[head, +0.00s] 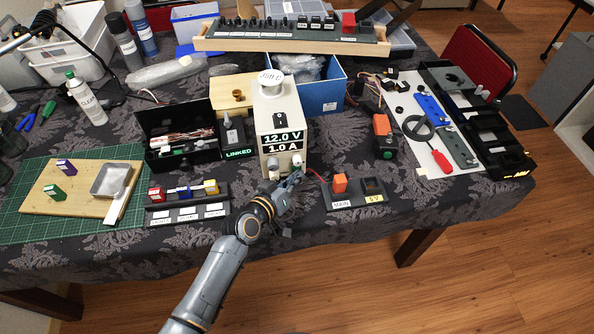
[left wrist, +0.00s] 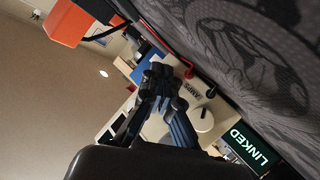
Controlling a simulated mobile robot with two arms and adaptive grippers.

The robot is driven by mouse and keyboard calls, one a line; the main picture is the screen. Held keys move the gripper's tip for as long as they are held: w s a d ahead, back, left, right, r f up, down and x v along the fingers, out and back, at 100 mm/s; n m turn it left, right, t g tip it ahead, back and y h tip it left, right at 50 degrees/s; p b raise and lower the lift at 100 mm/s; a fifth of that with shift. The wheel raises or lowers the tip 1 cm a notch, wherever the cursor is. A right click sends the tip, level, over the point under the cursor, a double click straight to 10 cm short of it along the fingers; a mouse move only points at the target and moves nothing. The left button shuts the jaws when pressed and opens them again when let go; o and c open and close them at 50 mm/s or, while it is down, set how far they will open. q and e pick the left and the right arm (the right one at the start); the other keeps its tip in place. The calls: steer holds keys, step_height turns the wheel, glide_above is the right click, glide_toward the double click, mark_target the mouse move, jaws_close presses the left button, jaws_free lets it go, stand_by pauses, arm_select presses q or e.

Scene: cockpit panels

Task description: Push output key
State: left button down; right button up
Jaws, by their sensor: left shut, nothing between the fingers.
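A cream power supply box (head: 278,115) stands mid-table, with a display (head: 282,142) reading 12.0 V and 1.0 A. My left gripper (head: 295,178) is shut and empty, at the lower front of this box. In the left wrist view its dark fingers (left wrist: 168,82) are together in front of the cream face, beside a label reading AMPS (left wrist: 193,90) and a pale round knob (left wrist: 203,119). I cannot tell whether the fingertips touch the face. No output key can be made out; the gripper covers part of the face. My right gripper is not in view.
A small panel with an orange switch (head: 340,183), labelled MAIN, lies right of my gripper. A three-switch panel (head: 188,213) lies to the left. A LINKED sign (head: 238,153) stands left of the box. A red lead runs beside my fingers.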

arm_select(q)
steer(key=shift+s, duration=0.45)
steer(key=shift+d, duration=0.1)
steer(key=shift+s+d+r+p, duration=0.15)
steer(key=shift+s+p, duration=0.4)
steer(key=shift+s, duration=0.4)
steer(key=shift+s+d+f+p, duration=0.15)
steer(key=shift+s+p, duration=0.35)
steer(key=shift+s, duration=0.4)
steer(key=shift+s+d+p, duration=0.2)
steer(key=shift+s+p, duration=0.15)
steer(key=shift+s, duration=0.75)
